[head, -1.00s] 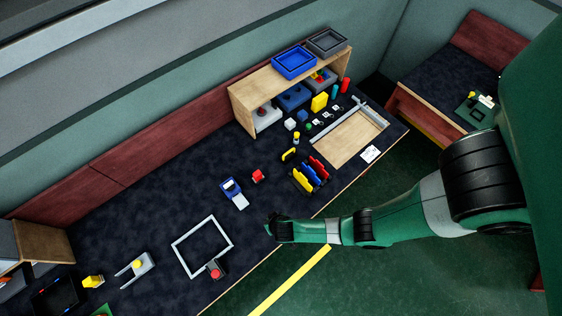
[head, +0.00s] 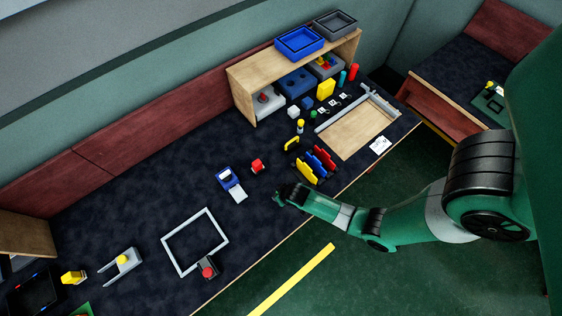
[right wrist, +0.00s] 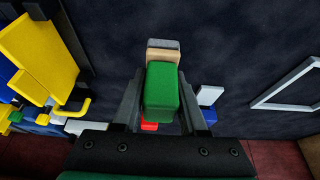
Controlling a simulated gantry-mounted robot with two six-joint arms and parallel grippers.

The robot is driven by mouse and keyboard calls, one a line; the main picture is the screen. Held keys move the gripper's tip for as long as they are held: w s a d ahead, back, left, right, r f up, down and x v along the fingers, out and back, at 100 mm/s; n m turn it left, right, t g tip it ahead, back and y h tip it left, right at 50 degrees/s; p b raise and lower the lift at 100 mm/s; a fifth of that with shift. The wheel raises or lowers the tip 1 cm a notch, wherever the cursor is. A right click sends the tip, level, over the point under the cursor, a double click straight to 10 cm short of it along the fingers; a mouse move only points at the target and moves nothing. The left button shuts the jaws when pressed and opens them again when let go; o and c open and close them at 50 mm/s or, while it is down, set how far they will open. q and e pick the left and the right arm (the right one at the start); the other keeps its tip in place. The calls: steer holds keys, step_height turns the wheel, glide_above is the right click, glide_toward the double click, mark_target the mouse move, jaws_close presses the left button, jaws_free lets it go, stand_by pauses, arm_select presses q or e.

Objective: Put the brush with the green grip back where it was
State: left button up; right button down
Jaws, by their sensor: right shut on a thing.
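My right gripper (head: 277,194) is above the dark table near its front edge, to the left of the rack of yellow, blue and red panels (head: 315,165). In the right wrist view my right gripper (right wrist: 160,105) is shut on the brush with the green grip (right wrist: 162,90). The green block sits between the fingers, with a tan part and a grey end beyond it. The brush cannot be made out in the head view. Yellow panels (right wrist: 40,45) show at the left of the right wrist view. My left gripper is not in view.
A blue and white device (head: 230,183) and a red object (head: 257,165) lie left of the rack. A grey square frame (head: 194,242) lies further left. A wooden shelf (head: 290,62) with bins stands behind. Bare table lies left of the blue device.

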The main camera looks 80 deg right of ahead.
steer(key=shift+d+f, duration=0.35)
steer(key=shift+f, duration=0.1)
steer(key=shift+r, duration=0.1)
steer(key=shift+d+f, duration=0.1)
steer(key=shift+f, duration=0.15)
steer(key=f+b, duration=0.2)
steer(key=shift+s+d+f, duration=0.1)
steer(key=shift+d+f, duration=0.1)
steer(key=shift+f, duration=0.15)
steer(key=shift+f+b, duration=0.4)
steer(key=shift+f, duration=0.05)
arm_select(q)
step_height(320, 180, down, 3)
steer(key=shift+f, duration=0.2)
arm_select(e)
steer(key=shift+c, duration=2.2)
jaws_free()
steer(key=shift+r, duration=0.1)
arm_select(q)
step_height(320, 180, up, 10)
steer(key=p, duration=1)
arm_select(e)
steer(key=v, duration=1.2)
steer(key=shift+r, duration=0.25)
